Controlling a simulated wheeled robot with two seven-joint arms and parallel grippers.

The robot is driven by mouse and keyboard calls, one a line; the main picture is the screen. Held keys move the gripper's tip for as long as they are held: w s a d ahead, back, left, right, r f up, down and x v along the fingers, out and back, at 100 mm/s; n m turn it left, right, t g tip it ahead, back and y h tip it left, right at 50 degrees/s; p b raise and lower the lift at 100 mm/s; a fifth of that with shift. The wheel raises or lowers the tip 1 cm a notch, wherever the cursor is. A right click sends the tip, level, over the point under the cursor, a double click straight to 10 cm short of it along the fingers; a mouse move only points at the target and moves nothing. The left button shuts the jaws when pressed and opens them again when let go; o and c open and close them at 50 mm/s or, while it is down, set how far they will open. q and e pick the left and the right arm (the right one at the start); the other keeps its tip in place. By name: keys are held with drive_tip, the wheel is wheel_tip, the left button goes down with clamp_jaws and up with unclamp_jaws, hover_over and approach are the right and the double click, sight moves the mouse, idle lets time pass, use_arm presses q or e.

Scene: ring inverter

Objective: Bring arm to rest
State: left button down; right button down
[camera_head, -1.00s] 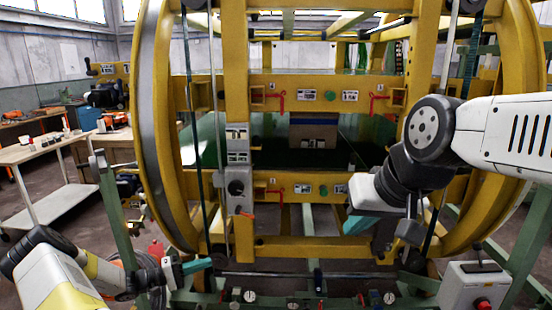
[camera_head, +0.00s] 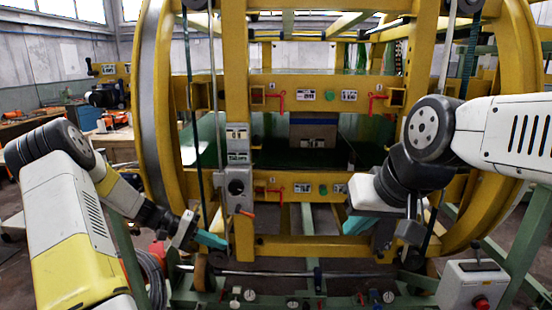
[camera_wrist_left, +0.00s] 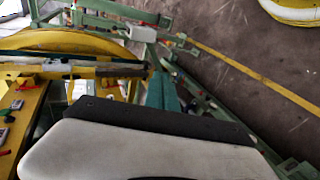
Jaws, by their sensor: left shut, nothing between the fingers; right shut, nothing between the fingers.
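My left arm reaches in from the left, its elbow raised. My left gripper (camera_head: 211,240), with teal fingertips, is shut and empty in front of the lower left part of the yellow ring inverter (camera_head: 240,100). My right gripper (camera_head: 358,224), also with teal fingertips, is shut and empty in front of the inverter's lower right side; its wrist partly hides it. In the left wrist view, a pale gripper body fills the bottom and part of the yellow ring (camera_wrist_left: 60,42) shows at upper left.
A grey box with a red button (camera_head: 481,303) stands at lower right. A grey control box (camera_head: 238,187) sits on the yellow upright near my left gripper. Gauges (camera_head: 249,295) line the green base. A workbench (camera_head: 25,125) stands behind at left. Open floor shows in the left wrist view.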

use_arm(q)
drive_tip(key=s+d+r+t+y, duration=0.1)
drive_tip(key=s+r+t+y, duration=0.1)
drive_tip(key=s+r, duration=0.6)
drive_tip(key=s+d+r+m+t+y, duration=0.1)
drive_tip(key=s+r+y, duration=0.3)
drive_tip(key=s+r, duration=0.4)
drive_tip(key=s+d+r+t+y, duration=0.1)
drive_tip(key=s+r+y, duration=0.3)
drive_tip(key=s+r, duration=0.4)
drive_tip(key=shift+s+d+t, duration=0.15)
drive_tip(key=shift+d+t, duration=0.2)
drive_tip(key=shift+t, duration=0.45)
